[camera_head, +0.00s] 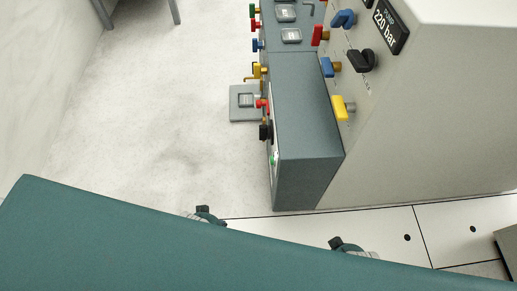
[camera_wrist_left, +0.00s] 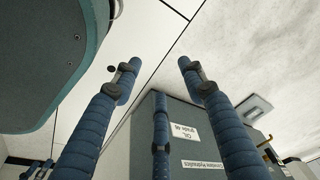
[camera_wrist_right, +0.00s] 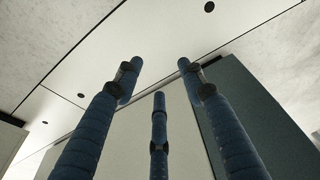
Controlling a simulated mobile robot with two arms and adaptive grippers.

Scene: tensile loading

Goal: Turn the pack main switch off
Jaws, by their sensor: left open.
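The pack is a grey-blue cabinet (camera_head: 305,130) against a large pale machine housing in the head view. A black knob (camera_head: 265,131) and a red knob (camera_head: 262,103) stick out of its left face. A black rotary handle (camera_head: 360,60) sits on the pale panel; I cannot tell which control is the main switch. The pack (camera_wrist_left: 205,155) also shows in the left wrist view, with oil and hydraulics labels. My left gripper (camera_wrist_left: 157,66) is open, empty and apart from the pack. My right gripper (camera_wrist_right: 160,64) has its fingers spread, with nothing between them.
Blue, yellow and red valve handles (camera_head: 341,108) stand on the pale panel, beside a "220 bar" display (camera_head: 388,24). A grey plate (camera_head: 246,103) lies left of the pack. The pale floor (camera_head: 160,120) further left is clear. A teal surface covers the bottom of the head view.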

